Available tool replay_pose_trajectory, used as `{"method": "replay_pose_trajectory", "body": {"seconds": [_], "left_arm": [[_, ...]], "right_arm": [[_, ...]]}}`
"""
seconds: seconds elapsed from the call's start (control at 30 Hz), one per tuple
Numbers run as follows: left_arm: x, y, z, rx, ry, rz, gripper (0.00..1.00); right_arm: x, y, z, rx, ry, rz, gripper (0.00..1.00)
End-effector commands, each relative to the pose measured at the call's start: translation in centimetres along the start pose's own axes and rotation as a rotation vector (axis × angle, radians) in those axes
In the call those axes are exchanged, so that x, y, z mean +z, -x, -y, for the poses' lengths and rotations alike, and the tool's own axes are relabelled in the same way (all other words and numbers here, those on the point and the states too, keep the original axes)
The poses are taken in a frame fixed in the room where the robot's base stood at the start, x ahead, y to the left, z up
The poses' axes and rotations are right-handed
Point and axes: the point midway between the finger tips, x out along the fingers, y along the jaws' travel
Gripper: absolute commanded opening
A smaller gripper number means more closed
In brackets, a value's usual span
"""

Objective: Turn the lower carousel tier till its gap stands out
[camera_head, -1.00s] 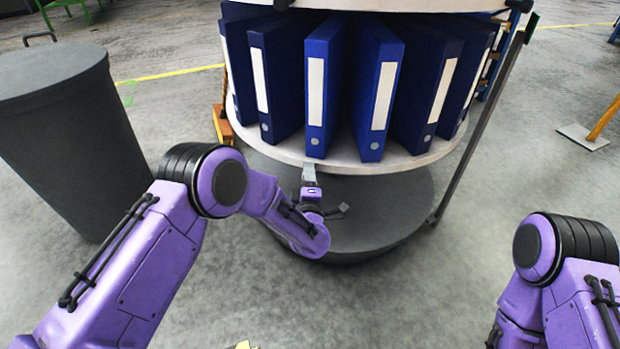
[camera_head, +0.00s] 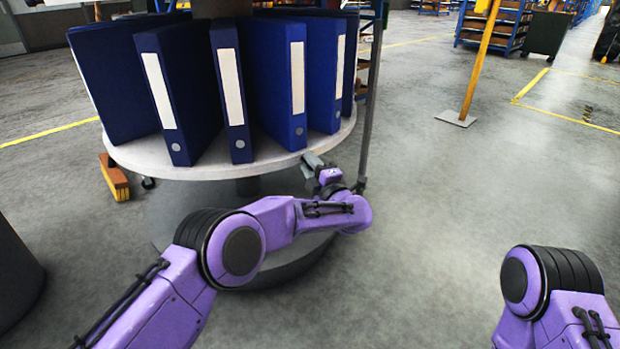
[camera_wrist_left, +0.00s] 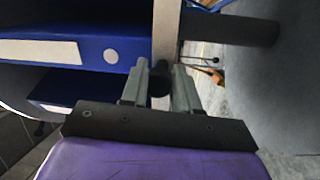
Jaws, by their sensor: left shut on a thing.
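The lower carousel tier (camera_head: 215,171) is a round pale shelf carrying several upright blue binders (camera_head: 291,85) with white labels, close together across the visible front. No wide gap shows on this side, and the back is hidden.
A dark upright post (camera_head: 371,100) stands close right of my left gripper. A dark round base (camera_head: 285,270) lies beneath the tier. A dark bin (camera_head: 15,275) is at lower left. A yellow post on a plate (camera_head: 457,118) stands farther right; the floor between is clear.

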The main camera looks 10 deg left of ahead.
Motion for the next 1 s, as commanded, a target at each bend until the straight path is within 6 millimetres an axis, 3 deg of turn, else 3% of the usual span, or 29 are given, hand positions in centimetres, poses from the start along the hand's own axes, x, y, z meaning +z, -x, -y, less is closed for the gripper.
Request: {"method": "replay_pose_trajectory", "body": {"seconds": [0.2, 0.6, 0.63, 0.7, 1.0], "left_arm": [[-0.16, -1.06, -0.20, 0.003, -0.002, -0.042, 0.00], [-0.31, -1.35, -0.39, 0.003, -0.002, -0.051, 0.00], [-0.31, -1.36, -0.40, 0.004, -0.002, -0.051, 0.33], [-0.26, -1.33, -0.43, 0.004, -0.001, -0.050, 0.51], [0.18, -0.93, -0.17, -0.001, -0.003, -0.041, 0.51]], "right_arm": [[0.35, -0.65, 0.06, 0.000, -0.001, 0.001, 0.43], [0.35, -0.62, 0.06, 0.000, -0.001, 0.002, 0.43], [0.35, -0.62, 0.06, 0.000, -0.001, 0.002, 0.43], [0.35, -0.62, 0.06, 0.000, -0.001, 0.002, 0.43], [0.36, -0.65, 0.06, 0.000, -0.001, 0.002, 0.43]]}}
